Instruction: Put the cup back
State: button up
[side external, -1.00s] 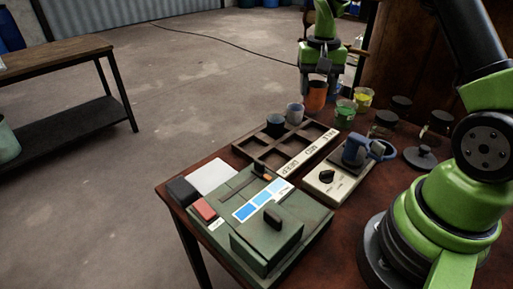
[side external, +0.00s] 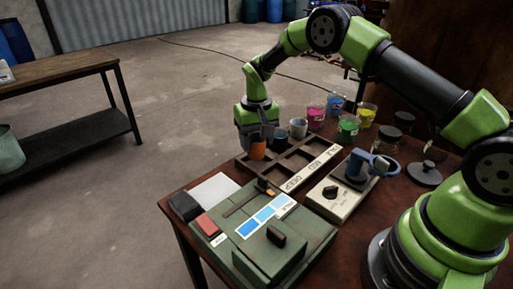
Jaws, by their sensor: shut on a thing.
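My gripper (side external: 257,133) is shut on an orange cup (side external: 258,149) and points down. The cup is upright at the back left of the dark compartment rack (side external: 283,187). I cannot tell whether its base rests in a compartment or hangs just above it. A dark cup (side external: 279,143) stands right beside it, and a grey cup (side external: 298,128) stands farther right, both at the rack's back side. The front compartments look empty. The fingers partly hide the orange cup's top.
Cups with pink (side external: 316,116), blue (side external: 335,104), green (side external: 348,128) and yellow (side external: 367,114) stand behind the rack. A green control box (side external: 290,245) is in front. A dial box (side external: 333,200) with a blue clamp-like device (side external: 368,163) behind it stands right. Dark lidded jars are at the right.

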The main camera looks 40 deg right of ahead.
jog(key=shift+f, duration=1.25)
jog(key=shift+f, duration=0.15)
jog(key=o, duration=1)
